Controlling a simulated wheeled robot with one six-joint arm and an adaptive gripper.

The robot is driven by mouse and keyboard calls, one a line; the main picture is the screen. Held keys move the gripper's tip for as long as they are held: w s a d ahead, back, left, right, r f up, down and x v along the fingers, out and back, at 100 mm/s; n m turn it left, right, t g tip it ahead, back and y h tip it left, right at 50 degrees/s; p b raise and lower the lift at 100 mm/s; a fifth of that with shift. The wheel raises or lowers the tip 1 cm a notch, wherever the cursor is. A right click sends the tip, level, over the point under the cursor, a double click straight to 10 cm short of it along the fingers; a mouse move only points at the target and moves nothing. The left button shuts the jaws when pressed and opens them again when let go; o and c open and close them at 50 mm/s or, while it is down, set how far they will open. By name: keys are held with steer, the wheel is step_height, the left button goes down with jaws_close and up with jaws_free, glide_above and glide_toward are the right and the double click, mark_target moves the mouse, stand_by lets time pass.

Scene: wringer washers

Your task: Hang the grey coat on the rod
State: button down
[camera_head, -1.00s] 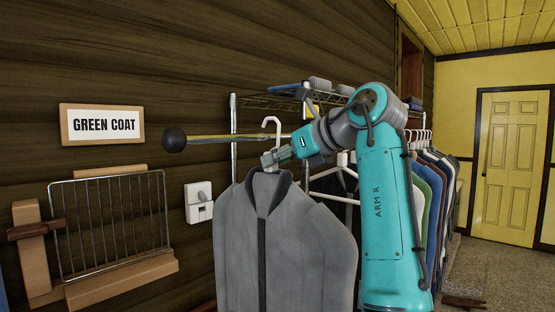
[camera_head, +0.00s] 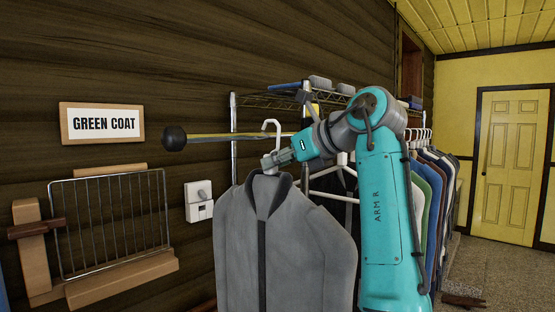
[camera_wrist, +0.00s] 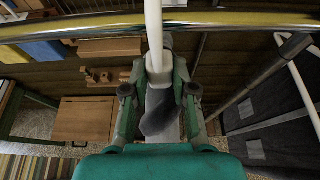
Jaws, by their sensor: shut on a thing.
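The grey coat (camera_head: 245,240) hangs upright on a white hanger (camera_head: 271,125) in the head view. My gripper (camera_head: 272,161) is shut on the hanger's neck, just above the coat's collar. The brass rod (camera_head: 225,136) sticks out leftward and ends in a dark ball. The hook overlaps the rod in the head view, with its top above the rod's line. In the wrist view the white hanger neck (camera_wrist: 154,35) crosses in front of the rod (camera_wrist: 80,27). Whether the hook touches the rod cannot be told. The coat is mostly hidden in the wrist view.
Other clothes (camera_head: 430,190) hang on a rack at the right, behind my arm. An empty white hanger (camera_head: 338,178) hangs behind the coat. A wire shelf (camera_head: 265,101) is above. A "GREEN COAT" sign (camera_head: 102,124), wire rack (camera_head: 112,225) and switch (camera_head: 199,200) are on the left wall.

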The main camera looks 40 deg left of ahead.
steer(key=shift+f, duration=0.9)
stand_by(0.8)
steer(key=c, duration=0.8)
jaws_free()
steer(key=shift+c, duration=0.2)
steer(key=shift+f, duration=0.15)
steer(key=v, duration=1.2)
steer(key=shift+d, duration=0.1)
